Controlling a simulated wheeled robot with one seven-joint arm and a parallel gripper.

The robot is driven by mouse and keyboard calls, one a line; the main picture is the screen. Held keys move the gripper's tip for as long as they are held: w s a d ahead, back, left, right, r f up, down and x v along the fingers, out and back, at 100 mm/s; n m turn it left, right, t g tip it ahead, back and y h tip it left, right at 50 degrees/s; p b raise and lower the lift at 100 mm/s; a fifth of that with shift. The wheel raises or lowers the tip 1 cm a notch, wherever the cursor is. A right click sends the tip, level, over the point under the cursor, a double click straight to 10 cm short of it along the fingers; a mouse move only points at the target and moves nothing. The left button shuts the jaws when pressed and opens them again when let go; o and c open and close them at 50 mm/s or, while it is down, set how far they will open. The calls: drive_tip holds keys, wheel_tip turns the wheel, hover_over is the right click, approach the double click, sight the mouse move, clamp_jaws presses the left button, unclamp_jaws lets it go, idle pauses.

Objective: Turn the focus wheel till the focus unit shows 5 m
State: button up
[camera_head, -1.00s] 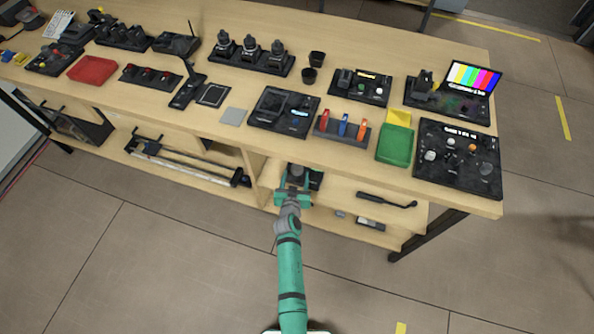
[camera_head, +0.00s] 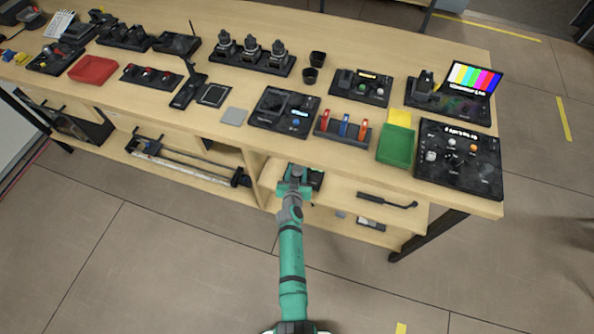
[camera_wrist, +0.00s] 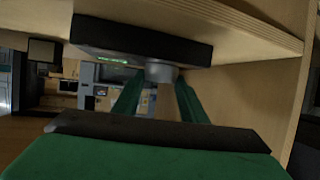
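The focus unit is a dark box (camera_wrist: 140,42) in the upper part of the wrist view, with a small lit green readout (camera_wrist: 115,60) too small to read. The grey focus wheel (camera_wrist: 161,72) sticks out from its face. My gripper (camera_wrist: 160,82) has its two green fingers apart, one on either side of the wheel. I cannot make out whether they touch it. In the head view my gripper (camera_head: 295,182) reaches into the bench's lower shelf. A corner of the focus unit (camera_head: 316,179) shows beside it; the wheel is hidden there.
The wooden bench top (camera_head: 345,180) overhangs the lower shelf (camera_head: 340,215). A shelf divider (camera_head: 256,175) stands left of my gripper. A black handled tool (camera_head: 388,201) lies on the shelf to the right. Devices and trays crowd the bench top.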

drive_tip(key=shift+a+m+g+h, duration=0.2)
drive_tip(key=shift+m+g+h, duration=0.1)
drive_tip(key=shift+m+h, duration=0.9)
drive_tip(key=shift+a+m+g+h, duration=0.3)
drive_tip(key=shift+m+h, duration=0.3)
drive_tip(key=shift+h, duration=0.2)
drive_tip(key=m+h, duration=0.1)
drive_tip(key=m+g+h, duration=0.2)
drive_tip(key=shift+w+a+m+h, duration=0.1)
drive_tip(key=shift+w+m+h, duration=0.15)
drive_tip(key=shift+m+h, duration=0.15)
drive_tip(key=shift+m+g+h, duration=0.5)
drive_tip(key=shift+m+g, duration=0.1)
drive_tip(key=shift+g, duration=0.1)
drive_tip(key=shift+f, duration=0.1)
drive_tip(key=o, duration=1.1)
drive_tip(key=shift+c, duration=0.2)
